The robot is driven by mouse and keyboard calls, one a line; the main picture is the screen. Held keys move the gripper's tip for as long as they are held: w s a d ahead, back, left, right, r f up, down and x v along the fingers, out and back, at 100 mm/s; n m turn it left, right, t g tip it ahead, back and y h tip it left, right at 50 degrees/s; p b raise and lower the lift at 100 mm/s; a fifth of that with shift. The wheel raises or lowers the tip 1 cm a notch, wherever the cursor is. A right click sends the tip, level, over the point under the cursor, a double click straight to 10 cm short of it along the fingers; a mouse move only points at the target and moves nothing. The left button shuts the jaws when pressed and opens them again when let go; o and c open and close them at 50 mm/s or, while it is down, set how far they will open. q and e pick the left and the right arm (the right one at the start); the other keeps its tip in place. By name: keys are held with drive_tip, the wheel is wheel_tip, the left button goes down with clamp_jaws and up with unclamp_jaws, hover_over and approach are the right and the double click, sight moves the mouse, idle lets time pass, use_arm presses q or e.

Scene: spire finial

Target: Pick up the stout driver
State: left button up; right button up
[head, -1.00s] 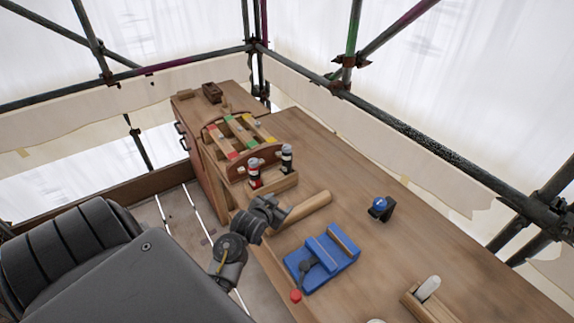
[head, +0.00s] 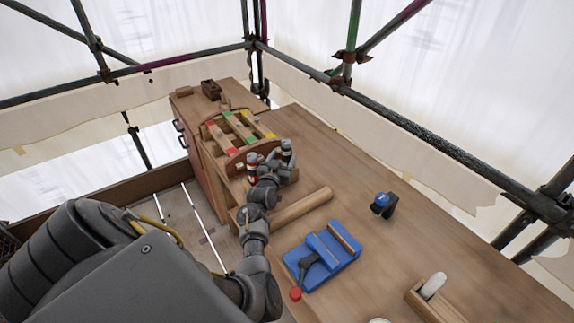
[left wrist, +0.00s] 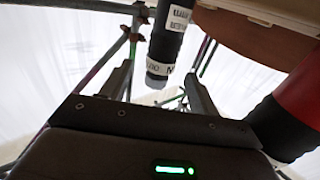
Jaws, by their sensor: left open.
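Two drivers stand upright at the front of the wooden tool rack (head: 222,133). One is black with white labelled bands (head: 287,150); the other is red and black (head: 251,165). I cannot tell for sure which is the stout one. My left gripper (head: 272,163) is open at the rack, close to both. In the left wrist view, the black driver's banded end (left wrist: 167,45) shows between and beyond the two open fingers (left wrist: 160,76), with gaps on both sides. The red and black driver (left wrist: 295,115) is large at the right, outside the fingers. My arm hides part of the rack's front.
A wooden cylinder (head: 301,207) lies just right of my forearm. A blue vise-like block (head: 335,243) with a red knob (head: 295,294) sits nearer. A black and blue item (head: 383,205) stands further right.

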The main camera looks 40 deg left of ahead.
sight(285, 153)
use_arm(q)
drive_tip(key=shift+w+a, duration=0.1)
drive_tip(key=shift+w, duration=0.05)
drive_tip(key=shift+w+a, duration=0.1)
drive_tip(key=shift+w, duration=0.05)
drive_tip(key=b+x, duration=0.2)
drive_tip(key=f+b+x, duration=0.1)
drive_tip(key=b+x, duration=0.1)
drive_tip(key=shift+w, duration=0.2)
drive_tip(key=shift+w+a+r, duration=0.1)
drive_tip(key=shift+w, duration=0.1)
drive_tip(key=shift+r, duration=0.2)
drive_tip(key=shift+s, duration=0.1)
drive_tip(key=c, duration=1.2)
drive_tip(key=shift+c, duration=0.5)
drive_tip(key=shift+r, duration=0.1)
